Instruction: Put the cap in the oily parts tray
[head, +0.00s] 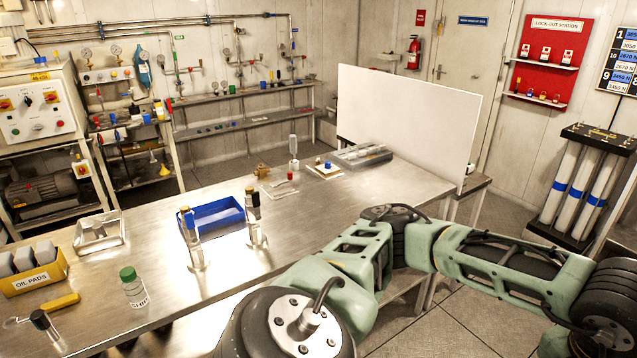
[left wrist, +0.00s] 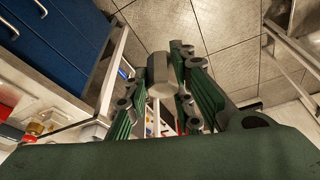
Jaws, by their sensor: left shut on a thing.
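My left gripper (left wrist: 157,95) shows in the left wrist view, its two green ribbed fingers shut on a grey, blunt cylindrical piece (left wrist: 160,74), which looks like the cap. It is held clear of any surface, with floor tiles and a bench edge behind it. In the head view neither gripper shows. No tray label is legible there. A shallow metal tray (head: 84,240) lies at the left of the steel bench, and a blue tray (head: 205,228) stands behind two upright metal-and-glass fittings. I cannot tell which is the oily parts tray.
The steel bench (head: 285,238) also holds a green-capped bottle (head: 133,288), a yellow oil pads box (head: 38,279), a yellow-handled tool (head: 52,306) and a grey compartment tray (head: 361,156). A white panel (head: 407,122) stands at its back right. My green arm crosses the front right.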

